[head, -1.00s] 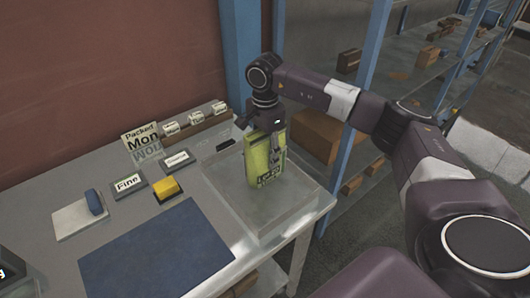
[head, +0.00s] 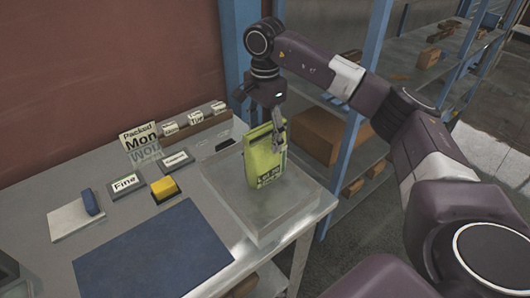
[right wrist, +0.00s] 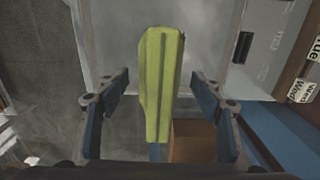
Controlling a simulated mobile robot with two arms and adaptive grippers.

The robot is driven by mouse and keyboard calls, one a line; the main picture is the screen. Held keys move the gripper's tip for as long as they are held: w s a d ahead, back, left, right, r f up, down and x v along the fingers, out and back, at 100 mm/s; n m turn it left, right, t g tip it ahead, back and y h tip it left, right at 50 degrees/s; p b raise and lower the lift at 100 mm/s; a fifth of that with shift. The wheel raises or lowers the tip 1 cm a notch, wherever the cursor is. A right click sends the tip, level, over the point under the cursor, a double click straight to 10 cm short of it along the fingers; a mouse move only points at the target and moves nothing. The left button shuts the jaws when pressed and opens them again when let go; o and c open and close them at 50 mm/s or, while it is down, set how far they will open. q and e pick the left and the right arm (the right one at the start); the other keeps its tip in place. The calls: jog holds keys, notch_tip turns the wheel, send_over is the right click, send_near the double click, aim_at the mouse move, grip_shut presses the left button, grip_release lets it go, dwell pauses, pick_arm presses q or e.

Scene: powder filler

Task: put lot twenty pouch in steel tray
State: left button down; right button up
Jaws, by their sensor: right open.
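A yellow-green pouch (head: 265,163) with a dark printed label stands upright on the steel tray (head: 240,222) at the table's right end. In the right wrist view the pouch (right wrist: 158,80) is seen from above, between my spread fingers with a gap on each side. My right gripper (head: 266,128) is open just above and around the pouch's top; it also shows in the right wrist view (right wrist: 160,108). The label's lettering is too small to read surely. My left gripper is not in view.
A blue mat (head: 155,250) lies in front. A yellow block (head: 164,188), a "Fine" sign (head: 126,184) and a white pad with a blue piece (head: 76,218) sit left. Day cards (head: 195,120) line the wall. A blue shelf post (head: 243,60) stands behind the arm.

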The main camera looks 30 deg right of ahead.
aim_at(265, 127)
notch_tip(265, 127, up, 6)
jog(key=shift+f+b, duration=0.25)
jog(key=shift+b, duration=0.25)
